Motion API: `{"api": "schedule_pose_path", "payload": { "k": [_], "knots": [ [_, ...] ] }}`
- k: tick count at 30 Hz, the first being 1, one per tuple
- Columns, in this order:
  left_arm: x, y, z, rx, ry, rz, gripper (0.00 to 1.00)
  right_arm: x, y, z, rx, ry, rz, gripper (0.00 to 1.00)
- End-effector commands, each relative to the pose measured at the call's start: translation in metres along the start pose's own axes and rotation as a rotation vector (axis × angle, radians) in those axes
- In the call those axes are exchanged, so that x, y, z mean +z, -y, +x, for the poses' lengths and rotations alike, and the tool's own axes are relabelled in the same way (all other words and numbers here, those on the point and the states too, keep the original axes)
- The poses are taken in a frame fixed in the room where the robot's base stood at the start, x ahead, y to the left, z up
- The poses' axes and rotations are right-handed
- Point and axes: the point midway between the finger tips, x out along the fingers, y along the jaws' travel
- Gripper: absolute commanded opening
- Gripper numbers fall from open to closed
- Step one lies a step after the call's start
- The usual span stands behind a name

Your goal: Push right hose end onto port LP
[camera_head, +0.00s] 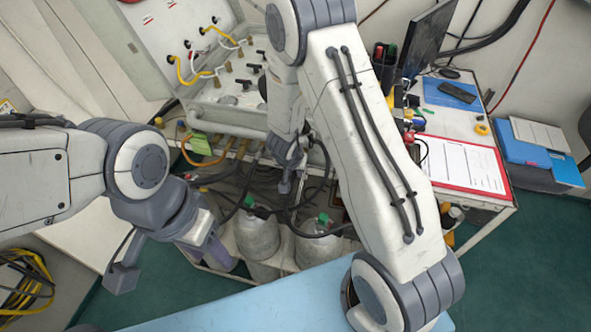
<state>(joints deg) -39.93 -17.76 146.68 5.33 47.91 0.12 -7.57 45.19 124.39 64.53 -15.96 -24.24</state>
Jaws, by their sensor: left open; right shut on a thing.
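The air panel (225,118) is a pale box at the upper middle, with small brass fittings (241,149) along its lower front edge. I cannot read which one is port LP. My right gripper (287,184) is just below and right of that edge, shut on what looks like a dark hose end. My own fingers and arm mostly hide the held end, and I cannot tell whether it touches a port. My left gripper (168,264) is open and empty at the lower left, pointing down and apart from the panel. An orange hose (198,163) loops under the panel's left end.
Grey cylinders (257,236) with green-topped valves stand below the panel among dark hoses. A light blue surface (285,304) lies in front. A desk at right holds a red-framed sheet (462,164) and a monitor (428,40). Coiled yellow cable (30,283) lies at lower left.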

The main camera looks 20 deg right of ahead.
Motion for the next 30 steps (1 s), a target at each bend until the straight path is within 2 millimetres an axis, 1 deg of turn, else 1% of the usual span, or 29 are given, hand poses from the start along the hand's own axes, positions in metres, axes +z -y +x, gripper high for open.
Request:
{"api": "schedule_pose_path", "payload": {
  "k": [30],
  "knots": [
    [0.001, 0.001, 0.01, 0.0, 0.0, 0.0, 0.5, 0.018, 0.0, -0.008, -0.001, -0.002, 0.001, 0.0]
  ]
}}
